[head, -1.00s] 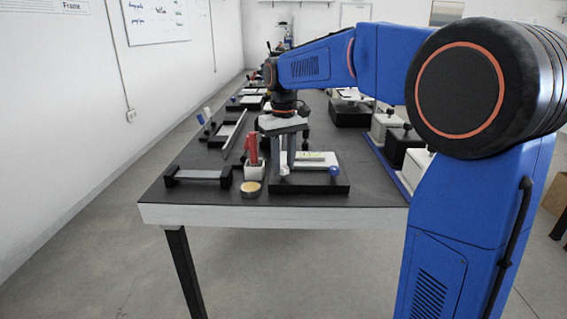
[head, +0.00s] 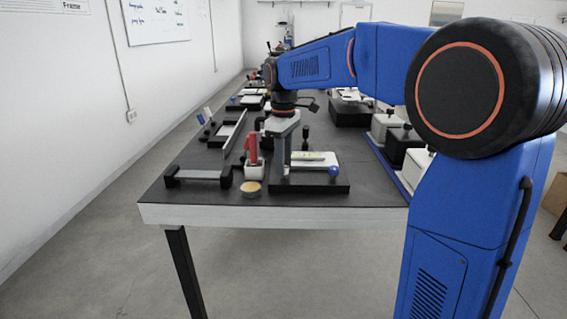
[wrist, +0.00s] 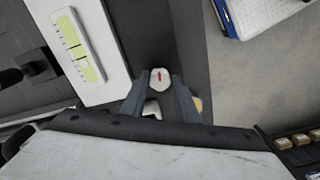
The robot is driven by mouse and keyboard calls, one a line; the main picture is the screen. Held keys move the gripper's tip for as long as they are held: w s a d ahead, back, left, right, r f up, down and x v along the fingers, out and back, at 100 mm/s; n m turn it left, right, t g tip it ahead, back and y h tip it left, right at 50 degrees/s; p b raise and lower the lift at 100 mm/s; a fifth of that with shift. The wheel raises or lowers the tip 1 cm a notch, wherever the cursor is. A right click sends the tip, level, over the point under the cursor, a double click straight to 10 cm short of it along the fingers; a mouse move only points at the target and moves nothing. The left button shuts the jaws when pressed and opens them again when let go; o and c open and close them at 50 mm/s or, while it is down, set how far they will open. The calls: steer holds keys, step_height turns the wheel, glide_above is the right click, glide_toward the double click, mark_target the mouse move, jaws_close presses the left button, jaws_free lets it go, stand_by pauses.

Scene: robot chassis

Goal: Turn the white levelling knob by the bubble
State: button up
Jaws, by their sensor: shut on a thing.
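The levelling device is a black base (head: 310,187) with a white plate (head: 322,167) on it, at the near edge of the dark bench. A green-yellow bubble vial (wrist: 80,45) lies along the plate, and it also shows in the head view (head: 308,156). The white knob (wrist: 160,78) has a red mark on its top and sits beside the plate. My gripper (wrist: 160,88) points down and is shut on the white knob, with one finger on each side. In the head view my gripper (head: 283,165) mostly hides this knob.
A white holder (head: 253,171) with a red thing in it and a round tan-topped tin (head: 250,187) stand close at left. A black-ended bar fixture (head: 199,176) lies farther left. Several blocks on a blue rail stand at right.

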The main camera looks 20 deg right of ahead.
stand_by(0.4)
steer(key=o, duration=1.1)
steer(key=shift+c, duration=0.2)
step_height(320, 180, up, 17)
steer(key=shift+r, duration=0.2)
steer(key=s+d+f+m+t, duration=0.1)
steer(key=s+d+f+m, duration=0.1)
steer(key=s+f, duration=0.45)
steer(key=s+d+f+m+t, duration=0.1)
steer(key=s+d+f+m, duration=0.2)
steer(key=s, duration=0.7)
steer(key=s+d+f+m+t, duration=0.2)
steer(key=s+f+m, duration=0.2)
steer(key=s+f, duration=1.2)
step_height(320, 180, down, 2)
steer(key=shift+s+f+m+t, duration=0.1)
steer(key=shift+s+m+t, duration=0.2)
steer(key=shift+m+t, duration=0.1)
